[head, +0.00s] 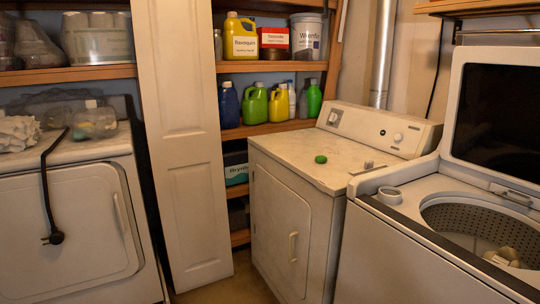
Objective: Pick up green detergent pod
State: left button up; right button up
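A small round green detergent pod (321,159) lies on the white top of the middle machine (290,150), left of its control panel and near the front edge. Nothing touches it. Neither of my grippers shows in the head view.
A small light object (369,165) sits right of the pod. A top-loading washer (400,255) with its lid up stands at the right. A white door panel (187,140) stands left of the middle machine. Shelves (270,129) with several bottles are behind. A dryer (70,220) stands at the left.

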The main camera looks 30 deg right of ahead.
aim_at(319, 159)
jog(key=i, duration=3.05)
jog(key=z, duration=0.55)
